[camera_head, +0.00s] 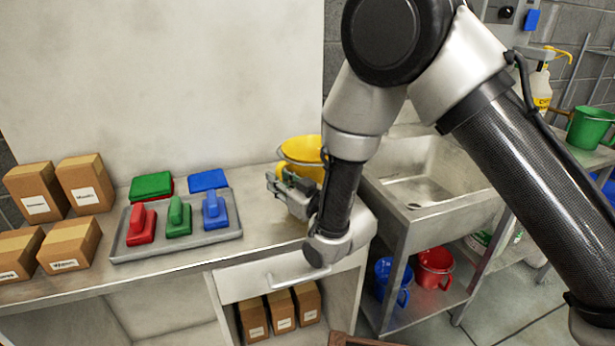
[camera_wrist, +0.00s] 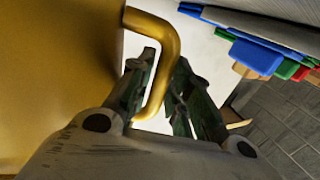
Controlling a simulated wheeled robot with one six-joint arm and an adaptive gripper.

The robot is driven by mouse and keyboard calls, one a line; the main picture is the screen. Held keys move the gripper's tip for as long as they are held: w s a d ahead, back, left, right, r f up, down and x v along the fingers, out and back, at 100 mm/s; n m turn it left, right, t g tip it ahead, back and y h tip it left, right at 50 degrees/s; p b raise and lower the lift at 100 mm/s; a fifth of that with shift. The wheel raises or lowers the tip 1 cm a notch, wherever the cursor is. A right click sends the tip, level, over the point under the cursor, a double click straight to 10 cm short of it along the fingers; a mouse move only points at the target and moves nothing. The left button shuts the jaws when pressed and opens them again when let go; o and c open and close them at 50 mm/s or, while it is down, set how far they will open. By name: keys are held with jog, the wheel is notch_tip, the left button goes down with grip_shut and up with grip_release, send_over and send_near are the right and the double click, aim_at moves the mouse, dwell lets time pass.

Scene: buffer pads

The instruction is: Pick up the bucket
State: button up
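The yellow bucket (camera_head: 303,149) stands on the counter near the sink, partly hidden behind my arm and gripper. My gripper (camera_head: 280,183) is in front of the bucket, low over the counter. In the wrist view the bucket's yellow wall (camera_wrist: 60,80) fills the left side. Its handle (camera_wrist: 168,45) bends out from the wall and passes between my gripper's fingers (camera_wrist: 166,65). One finger is inside the handle loop, the other outside. The fingers are apart, and I see no firm grip on the handle.
A grey tray (camera_head: 180,247) with red, green and blue scrub brushes lies left of my gripper. Green and blue pads (camera_head: 208,180) lie behind it. Cardboard boxes (camera_head: 85,183) stand farther left. A metal sink (camera_head: 425,205) is at right.

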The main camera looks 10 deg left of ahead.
grip_shut()
jog(key=shift+r, duration=0.2)
jog(key=shift+r, duration=4.9)
jog(key=shift+o, duration=0.2)
grip_release()
grip_shut()
